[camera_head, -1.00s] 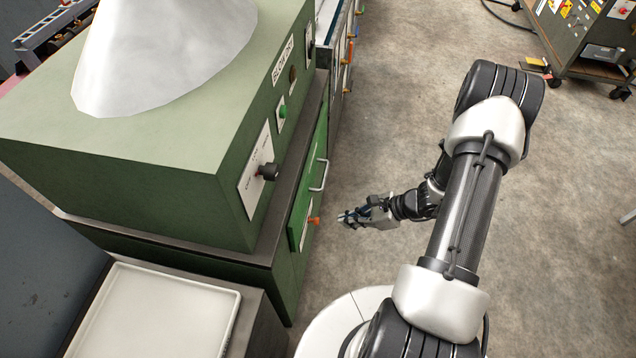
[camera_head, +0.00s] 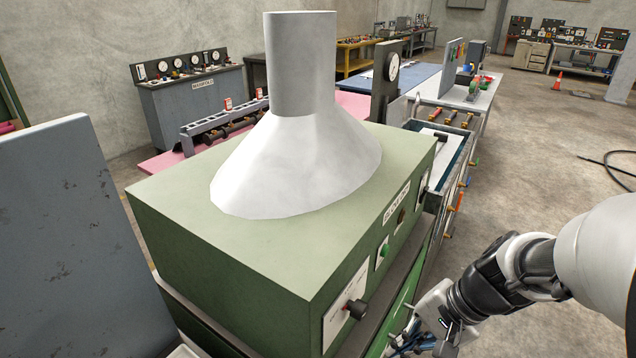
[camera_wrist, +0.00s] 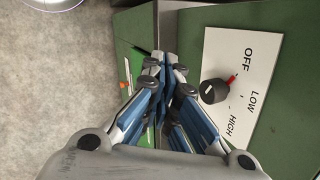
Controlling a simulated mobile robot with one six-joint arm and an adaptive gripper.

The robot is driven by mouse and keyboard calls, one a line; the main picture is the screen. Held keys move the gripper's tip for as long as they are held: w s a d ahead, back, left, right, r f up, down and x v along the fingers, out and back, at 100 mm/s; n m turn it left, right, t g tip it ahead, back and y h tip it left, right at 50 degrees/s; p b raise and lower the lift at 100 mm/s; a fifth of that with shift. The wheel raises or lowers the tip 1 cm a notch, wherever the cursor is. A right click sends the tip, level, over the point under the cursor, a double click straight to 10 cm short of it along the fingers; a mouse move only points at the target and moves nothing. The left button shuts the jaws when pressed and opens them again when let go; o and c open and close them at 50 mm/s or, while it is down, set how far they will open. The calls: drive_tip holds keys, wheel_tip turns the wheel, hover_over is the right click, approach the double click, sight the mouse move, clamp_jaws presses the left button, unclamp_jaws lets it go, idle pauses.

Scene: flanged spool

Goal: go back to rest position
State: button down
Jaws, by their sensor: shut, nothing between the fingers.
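My gripper (camera_head: 400,345) is at the lower right of the head view, in front of the green machine (camera_head: 270,255). Its fingers are closed together with nothing between them. In the wrist view the gripper (camera_wrist: 166,62) points at the machine's front, its fingertips left of the black knob (camera_wrist: 213,92) and apart from it. In the head view the knob (camera_head: 356,309) shows left of my gripper. The lower gripper body is cut off at the frame edge.
A white funnel-shaped hood (camera_head: 300,150) stands on the machine. A grey panel (camera_head: 65,250) rises at the left. A bench with colored handles (camera_head: 455,185) stands beyond the machine. Open concrete floor (camera_head: 540,170) lies to the right.

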drive_tip(key=s+r+n+t+h, duration=0.3)
drive_tip(key=s+r+n+h, duration=0.2)
drive_tip(key=s+r+n, duration=0.4)
drive_tip(key=shift+s+a+r, duration=0.45)
drive_tip(key=shift+s+r, duration=0.3)
drive_tip(key=shift+s, duration=0.4)
